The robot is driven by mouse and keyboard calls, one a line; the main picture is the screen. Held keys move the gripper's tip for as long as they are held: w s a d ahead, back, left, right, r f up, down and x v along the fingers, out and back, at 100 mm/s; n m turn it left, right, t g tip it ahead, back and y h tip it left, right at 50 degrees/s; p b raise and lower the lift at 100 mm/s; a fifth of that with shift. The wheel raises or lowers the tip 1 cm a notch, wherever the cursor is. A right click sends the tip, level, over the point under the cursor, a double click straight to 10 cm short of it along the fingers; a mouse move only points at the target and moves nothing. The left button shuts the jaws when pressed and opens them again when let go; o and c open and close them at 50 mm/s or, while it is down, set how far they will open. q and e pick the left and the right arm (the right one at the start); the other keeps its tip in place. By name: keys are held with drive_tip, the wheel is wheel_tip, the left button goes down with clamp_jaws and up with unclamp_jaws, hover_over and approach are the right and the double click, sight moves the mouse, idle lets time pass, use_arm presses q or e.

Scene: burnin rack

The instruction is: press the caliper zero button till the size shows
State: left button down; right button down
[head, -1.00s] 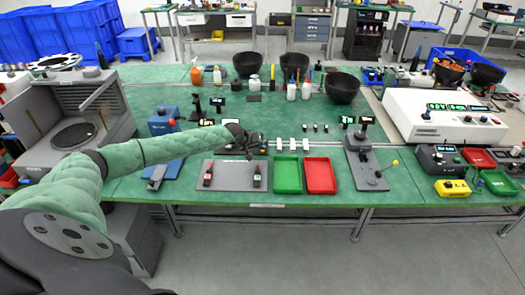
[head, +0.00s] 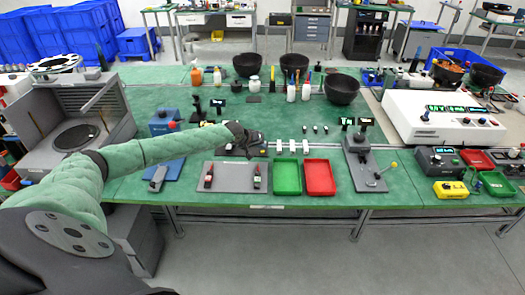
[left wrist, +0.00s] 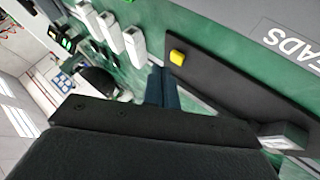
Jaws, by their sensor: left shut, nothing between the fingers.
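The caliper, a dark flat bar (left wrist: 225,85), lies on the green bench in the left wrist view. A small yellow button (left wrist: 176,57) stands up near one end, and a grey block is at the other. I cannot read any size on it. In the head view my left gripper (head: 252,146) is low over the caliper's place, behind the grey mat, and hides most of it. In the left wrist view its closed fingertips (left wrist: 160,84) are close beside the yellow button; I cannot tell whether they touch. The fingers hold nothing. My right gripper is out of view.
Three white blocks (head: 292,147) stand just right of my left gripper. In front are a grey mat (head: 234,178) with two small tools, a green tray (head: 287,192) and a red tray (head: 319,192). Black bowls and bottles stand behind. A dark stand (head: 362,165) is to the right.

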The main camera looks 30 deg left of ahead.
sight(261, 153)
use_arm(q)
drive_tip(key=shift+r, duration=0.1)
drive_tip(key=shift+r+p, duration=1.9)
drive_tip(key=shift+r, duration=0.5)
